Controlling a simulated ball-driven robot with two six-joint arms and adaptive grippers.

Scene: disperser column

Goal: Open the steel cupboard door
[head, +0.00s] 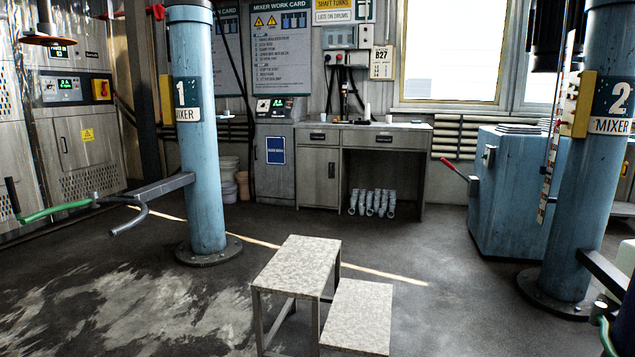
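Neither of my grippers shows in the head view. A grey steel bench (385,127) stands against the back wall. Its left side has a drawer above a cupboard door (316,180), which looks closed and has a small handle near its right edge. Just left of it stands a narrow grey cabinet (272,185) with a blue sign and a control panel on top. I cannot tell for sure which one is the steel cupboard.
A two-level step (300,260) stands in the foreground, between me and the bench. Blue column 1 (203,140) with a projecting arm is at left, and blue column 2 (580,200) at right.

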